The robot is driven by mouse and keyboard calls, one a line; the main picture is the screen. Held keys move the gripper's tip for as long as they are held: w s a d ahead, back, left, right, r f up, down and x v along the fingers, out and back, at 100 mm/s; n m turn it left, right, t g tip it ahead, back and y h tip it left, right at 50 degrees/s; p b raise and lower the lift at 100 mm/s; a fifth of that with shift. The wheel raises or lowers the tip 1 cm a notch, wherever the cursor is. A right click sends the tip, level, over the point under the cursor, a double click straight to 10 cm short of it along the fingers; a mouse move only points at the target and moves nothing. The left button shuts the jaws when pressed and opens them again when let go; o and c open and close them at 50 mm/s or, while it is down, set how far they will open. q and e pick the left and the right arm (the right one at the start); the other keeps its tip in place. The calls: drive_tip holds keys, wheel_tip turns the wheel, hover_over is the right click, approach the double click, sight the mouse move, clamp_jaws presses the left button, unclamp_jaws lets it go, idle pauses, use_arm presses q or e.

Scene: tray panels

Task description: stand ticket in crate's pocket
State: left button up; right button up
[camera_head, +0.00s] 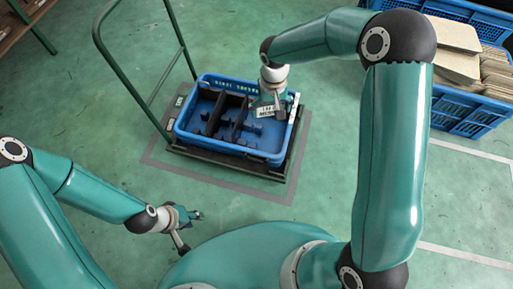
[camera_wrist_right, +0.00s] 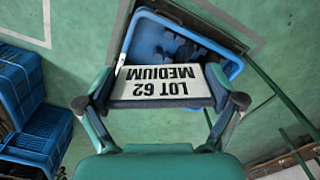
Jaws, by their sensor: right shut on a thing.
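The ticket (camera_head: 266,112) is a white card with black print; the right wrist view shows "LOT 62 MEDIUM" on it (camera_wrist_right: 162,84). My right gripper (camera_head: 270,101) is shut on the ticket and holds it over the right part of the blue crate (camera_head: 188,143). The crate also shows behind the ticket in the right wrist view (camera_wrist_right: 128,41). A pale narrow strip (camera_head: 293,109) is at the crate's right end; I cannot tell if it is the pocket. My left gripper (camera_head: 193,229) is open and empty, low over the floor in front of the crate.
The crate has dark dividers (camera_head: 232,112) and dark pieces inside. It stands on a cart with a green handle (camera_head: 142,99) on the left. Blue crates (camera_head: 452,112) with cardboard pieces stand at the upper right. The floor between is free.

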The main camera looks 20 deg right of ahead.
drive_tip(key=shift+w+a+f+m+b, duration=0.45)
drive_tip(key=shift+w+f+m+b, duration=0.55)
drive_tip(key=shift+f+b, duration=4.5)
drive_tip(key=shift+w+a+f+m+b, duration=0.4)
drive_tip(key=shift+w+f+m+b, duration=0.5)
drive_tip(key=shift+f+b, duration=4.65)
drive_tip(key=shift+w+a+f+m+b, duration=0.75)
drive_tip(key=shift+f+b, duration=1.6)
drive_tip(key=shift+f, duration=6.3)
drive_tip(key=shift+w+d, duration=0.3)
drive_tip(key=shift+f+b, duration=1.1)
drive_tip(key=shift+f, duration=0.25)
drive_tip(key=shift+f+b, duration=0.45)
drive_tip(key=shift+f, duration=0.1)
drive_tip(key=o, duration=0.6)
drive_tip(key=shift+r, duration=0.1)
